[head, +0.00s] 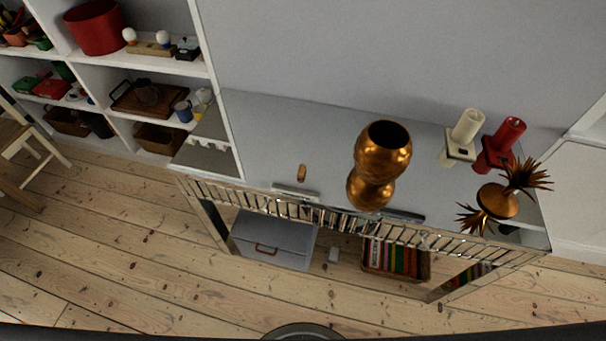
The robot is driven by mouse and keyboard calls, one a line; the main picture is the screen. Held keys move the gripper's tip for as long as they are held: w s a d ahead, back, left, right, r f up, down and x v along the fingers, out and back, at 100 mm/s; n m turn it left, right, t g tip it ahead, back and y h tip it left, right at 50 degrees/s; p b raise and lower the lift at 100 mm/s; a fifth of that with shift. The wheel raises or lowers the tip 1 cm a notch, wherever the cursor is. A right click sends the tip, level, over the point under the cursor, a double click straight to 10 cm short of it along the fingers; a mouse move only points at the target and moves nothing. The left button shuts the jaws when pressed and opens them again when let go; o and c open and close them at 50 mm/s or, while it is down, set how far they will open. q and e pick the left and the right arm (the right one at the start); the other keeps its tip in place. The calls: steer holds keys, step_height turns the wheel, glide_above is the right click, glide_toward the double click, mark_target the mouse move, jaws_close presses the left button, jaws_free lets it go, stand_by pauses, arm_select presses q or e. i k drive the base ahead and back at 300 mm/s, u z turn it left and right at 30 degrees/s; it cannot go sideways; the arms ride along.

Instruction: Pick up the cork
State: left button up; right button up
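A small brown piece that looks like the cork (301,172) stands on the glossy grey top of a console table (250,130), left of the copper vase. It is too small to make out in detail. A clear gap separates it from the vase. Neither of my grippers shows in the head view.
The bulbous copper vase (384,148) stands mid-table. A pale flat item (295,191) lies near the front edge. A filled shelf (150,65) stands left. Floorboards (130,260) in front are clear.

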mark_target(302, 169)
steer(key=k, duration=1.25)
steer(key=u, duration=0.7)
steer(key=i, duration=1.3)
steer(key=z, duration=0.7)
